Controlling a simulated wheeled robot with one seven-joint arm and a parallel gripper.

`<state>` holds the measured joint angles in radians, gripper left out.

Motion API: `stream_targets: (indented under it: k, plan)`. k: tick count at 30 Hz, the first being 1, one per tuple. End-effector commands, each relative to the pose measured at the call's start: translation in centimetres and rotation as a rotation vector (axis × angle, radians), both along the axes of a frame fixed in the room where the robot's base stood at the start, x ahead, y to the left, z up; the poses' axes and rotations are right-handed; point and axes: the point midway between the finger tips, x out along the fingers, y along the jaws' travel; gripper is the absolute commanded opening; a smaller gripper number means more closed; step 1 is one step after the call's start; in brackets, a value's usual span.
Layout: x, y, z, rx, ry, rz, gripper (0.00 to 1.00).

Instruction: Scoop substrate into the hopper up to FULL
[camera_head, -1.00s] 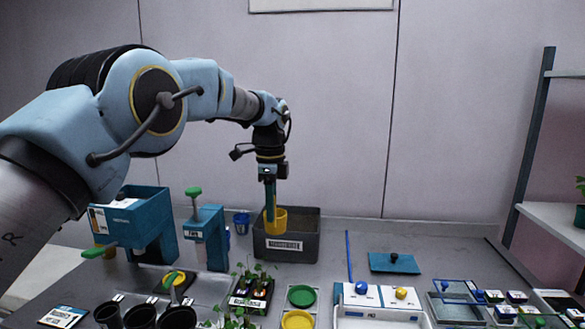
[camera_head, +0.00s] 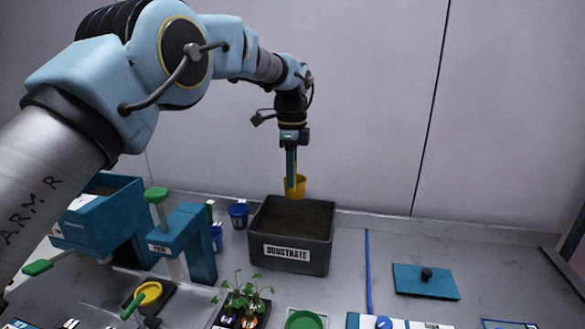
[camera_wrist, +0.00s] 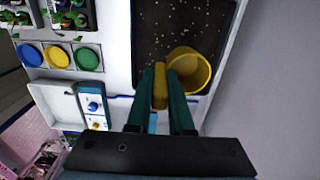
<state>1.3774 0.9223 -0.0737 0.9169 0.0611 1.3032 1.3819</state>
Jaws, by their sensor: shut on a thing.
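My gripper (camera_head: 291,172) is shut on the yellow scoop (camera_head: 297,186) above the substrate bin. In the wrist view my gripper's fingers (camera_wrist: 160,100) clasp the scoop's handle, and its round cup (camera_wrist: 190,70) hangs to the right; the inside looks empty, though only part shows. The grey bin labelled SUBSTRATE (camera_head: 290,254) is filled with dark substrate (camera_head: 293,216), also seen speckled in the wrist view (camera_wrist: 175,28). The teal hopper (camera_head: 95,222) stands at the left, partly behind my arm. Its inside level and any FULL mark cannot be made out.
A teal press-like stand (camera_head: 200,245) with a green knob is between hopper and bin. Blue cups (camera_head: 238,214) stand beside the bin. Potted seedlings (camera_head: 243,295) are in front.

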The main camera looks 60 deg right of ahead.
Motion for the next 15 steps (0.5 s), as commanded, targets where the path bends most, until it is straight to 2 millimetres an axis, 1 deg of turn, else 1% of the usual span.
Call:
stream_targets:
  k: [3, 15]
  plan:
    - [0.0, 0.1, -1.5, 0.003, 0.000, 0.000, 0.00]
    - [0.0, 0.1, -6.1, 0.003, 0.000, 0.000, 0.00]
